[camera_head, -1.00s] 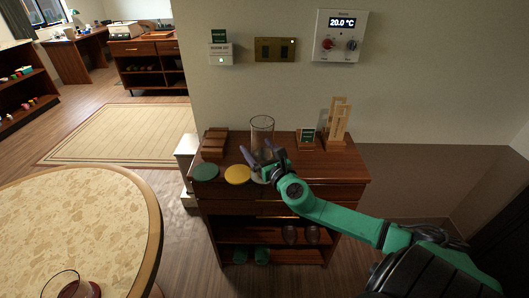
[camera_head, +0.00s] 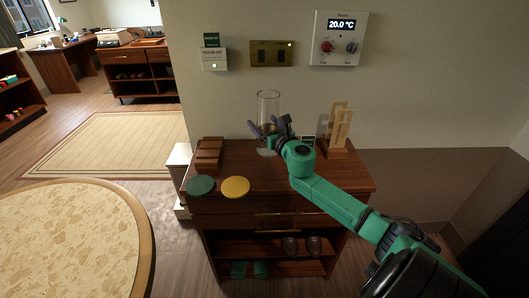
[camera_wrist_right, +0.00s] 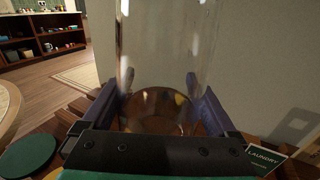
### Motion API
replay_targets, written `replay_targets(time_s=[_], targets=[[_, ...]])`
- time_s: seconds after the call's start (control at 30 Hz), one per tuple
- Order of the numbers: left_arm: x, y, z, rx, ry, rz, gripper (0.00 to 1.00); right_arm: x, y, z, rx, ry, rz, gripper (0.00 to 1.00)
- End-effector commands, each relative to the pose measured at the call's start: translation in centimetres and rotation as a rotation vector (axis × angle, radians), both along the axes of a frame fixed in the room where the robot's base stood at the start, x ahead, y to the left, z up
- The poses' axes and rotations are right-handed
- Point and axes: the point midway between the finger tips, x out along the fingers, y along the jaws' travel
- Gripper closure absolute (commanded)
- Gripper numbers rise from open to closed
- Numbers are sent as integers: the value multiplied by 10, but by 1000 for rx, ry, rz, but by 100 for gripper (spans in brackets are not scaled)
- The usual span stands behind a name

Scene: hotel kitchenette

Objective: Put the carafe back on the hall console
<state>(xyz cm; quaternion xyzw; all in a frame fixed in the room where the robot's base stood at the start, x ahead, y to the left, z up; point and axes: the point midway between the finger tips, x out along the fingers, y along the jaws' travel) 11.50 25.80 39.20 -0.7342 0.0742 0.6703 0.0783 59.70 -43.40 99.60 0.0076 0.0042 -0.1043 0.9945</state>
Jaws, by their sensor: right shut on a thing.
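The carafe (camera_head: 268,103) is a tall clear glass cylinder at the back of the dark wooden hall console (camera_head: 275,185). My right gripper (camera_head: 266,130) is shut on its lower part. In the right wrist view the carafe (camera_wrist_right: 165,60) stands upright between the two fingers (camera_wrist_right: 161,100), with an amber-brown tint low in the glass. Its base is partly hidden by the gripper, so I cannot tell whether it touches the console top. My left gripper is not in view.
A green disc (camera_head: 200,186) and a yellow disc (camera_head: 235,187) lie at the console's front left. A wooden rack (camera_head: 209,153) is behind them. A wooden stand (camera_head: 338,130) and a small laundry sign (camera_wrist_right: 264,160) are to the right. The front middle is clear.

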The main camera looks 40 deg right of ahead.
Motion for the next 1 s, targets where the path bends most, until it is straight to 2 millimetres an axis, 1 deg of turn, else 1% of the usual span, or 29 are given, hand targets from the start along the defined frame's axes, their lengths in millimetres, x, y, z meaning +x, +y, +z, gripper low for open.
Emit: replay_targets(time_s=[0.03,0.1,0.27,0.4,0.47,0.73,0.77,1.0], targets=[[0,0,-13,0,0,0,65,0,0,-20,8,-5,-3,100],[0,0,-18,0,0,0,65,0,0,-35,4,-4,-2,100],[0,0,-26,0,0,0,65,0,0,-54,1,-4,-1,100],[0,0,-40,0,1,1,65,0,0,-80,3,-4,-1,100],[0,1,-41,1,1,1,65,0,0,-84,2,-5,0,100],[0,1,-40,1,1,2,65,0,0,-84,-3,-4,1,100],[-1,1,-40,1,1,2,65,0,0,-86,-2,0,1,0],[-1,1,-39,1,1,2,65,0,0,-85,-1,0,1,0]])
